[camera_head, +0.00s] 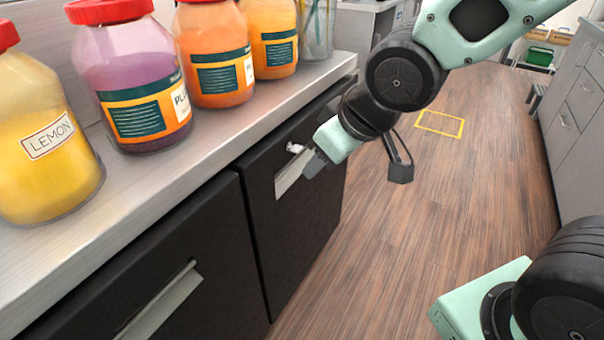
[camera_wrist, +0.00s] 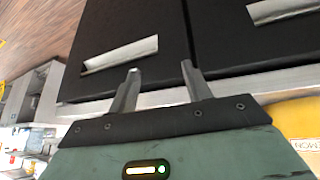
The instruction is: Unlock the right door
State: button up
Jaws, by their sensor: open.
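The right door (camera_head: 312,225) is a black cabinet front under the counter, with a slanted pale metal handle (camera_head: 290,177). It looks closed. In the wrist view the right door (camera_wrist: 125,25) is at the upper left, with its handle (camera_wrist: 120,54) showing. My gripper (camera_head: 313,162) is at the upper part of this door, close to the handle. In the wrist view my gripper (camera_wrist: 161,72) has its two fingers apart, with nothing seen between them. A small white piece (camera_head: 295,148) shows above the handle; I cannot tell whether it is the lock.
The left door (camera_head: 195,275) is beside it, also black with a pale handle. Several red-lidded jars, including a yellow lemon jar (camera_head: 45,140), stand on the counter (camera_head: 150,190) above. Wooden floor (camera_head: 400,240) is clear to the right; grey cabinets (camera_head: 580,110) line the far side.

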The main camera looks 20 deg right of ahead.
jog(key=w+d+f+t+y+b, duration=0.3)
jog(key=w+d+f+t+b, duration=0.4)
jog(key=w+b, duration=0.45)
jog(key=n+t+y+b, duration=0.15)
jog(key=y+b, duration=0.45)
jog(key=b, duration=0.9)
send_near(301, 150)
jog(key=shift+n+g, duration=0.25)
jog(key=shift+b+x, duration=0.85)
jog(key=shift+x, duration=3.95)
jog(key=shift+r, duration=0.15)
jog(key=c, duration=1)
